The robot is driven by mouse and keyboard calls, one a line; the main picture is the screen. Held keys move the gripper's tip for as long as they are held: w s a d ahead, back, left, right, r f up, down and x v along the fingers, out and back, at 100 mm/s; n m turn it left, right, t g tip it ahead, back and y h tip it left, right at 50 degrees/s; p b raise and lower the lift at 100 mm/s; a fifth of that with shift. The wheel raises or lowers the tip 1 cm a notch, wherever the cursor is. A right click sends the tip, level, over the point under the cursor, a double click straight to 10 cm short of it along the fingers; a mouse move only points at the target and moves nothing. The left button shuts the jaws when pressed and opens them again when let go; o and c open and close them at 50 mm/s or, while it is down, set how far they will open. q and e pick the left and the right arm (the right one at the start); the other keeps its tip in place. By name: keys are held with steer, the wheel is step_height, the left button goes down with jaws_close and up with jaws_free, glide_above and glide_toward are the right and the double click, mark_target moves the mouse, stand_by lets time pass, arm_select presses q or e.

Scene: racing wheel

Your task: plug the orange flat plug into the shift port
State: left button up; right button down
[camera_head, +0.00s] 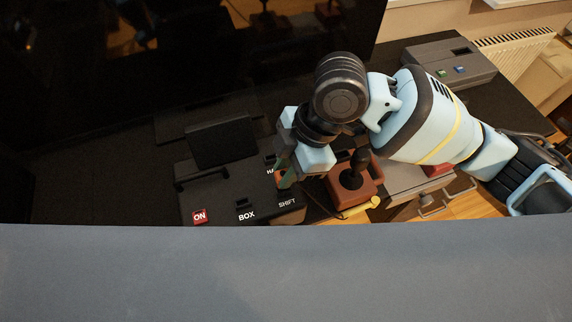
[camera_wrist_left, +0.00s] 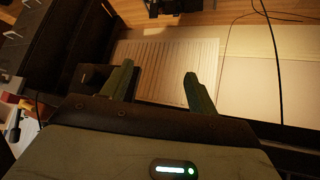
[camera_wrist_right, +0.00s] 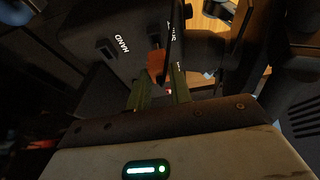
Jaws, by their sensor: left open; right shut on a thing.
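The orange flat plug (camera_head: 281,177) is held in my right gripper (camera_head: 287,180), just above the dark port box (camera_head: 220,205) near its SHIFT label (camera_head: 287,203). In the right wrist view the plug (camera_wrist_right: 155,62) shows orange at the tips of the green fingers (camera_wrist_right: 160,88), which are shut on it. The shift port itself is hidden by the gripper in the head view, so I cannot tell whether the plug touches it. My left gripper (camera_wrist_left: 160,85) is open and empty; it shows only in the left wrist view, away from the box.
A BOX port (camera_head: 242,204) and a red ON switch (camera_head: 200,216) are on the same box. A grey box (camera_head: 450,62) sits at the back right.

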arm_select(q)
steer(key=shift+s+f+b, duration=0.3)
steer(key=shift+s+f, duration=0.05)
steer(key=shift+f, duration=0.15)
arm_select(e)
steer(key=shift+f, duration=1.3)
steer(key=c, duration=1.2)
jaws_free()
steer(key=shift+r, duration=0.15)
arm_select(q)
steer(key=shift+s+a+r+p, duration=0.1)
steer(key=shift+r+p, duration=0.1)
steer(key=shift+p, duration=0.1)
arm_select(e)
steer(key=shift+v, duration=3.85)
